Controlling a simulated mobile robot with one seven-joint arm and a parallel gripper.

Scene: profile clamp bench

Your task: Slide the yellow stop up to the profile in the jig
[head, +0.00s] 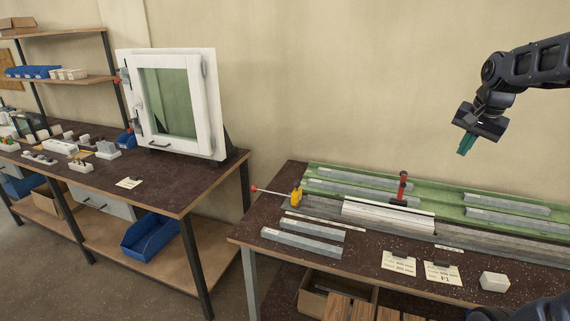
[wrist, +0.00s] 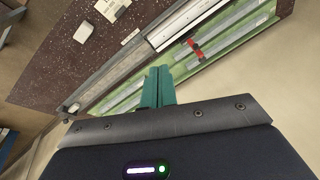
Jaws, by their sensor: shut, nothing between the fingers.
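The yellow stop (head: 297,197) sits near the left end of the jig (head: 318,210), on a rod with a red tip that sticks out to the left. The white profile (head: 388,217) lies lengthwise in the jig, to the right of the stop; I cannot tell the exact gap between them. A red clamp (head: 402,188) stands upright at the profile's back side. It also shows in the wrist view (wrist: 194,47). My gripper (head: 465,146) is shut and empty, high above the right part of the bench, well apart from the stop. Its teal fingers (wrist: 157,85) are together in the wrist view.
Grey profiles (head: 507,204) lie on the green rack behind the jig, and more (head: 301,243) lie in front at left. Paper cards (head: 398,263) and a white block (head: 494,282) lie along the front edge. A white window frame (head: 175,105) stands on the left bench.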

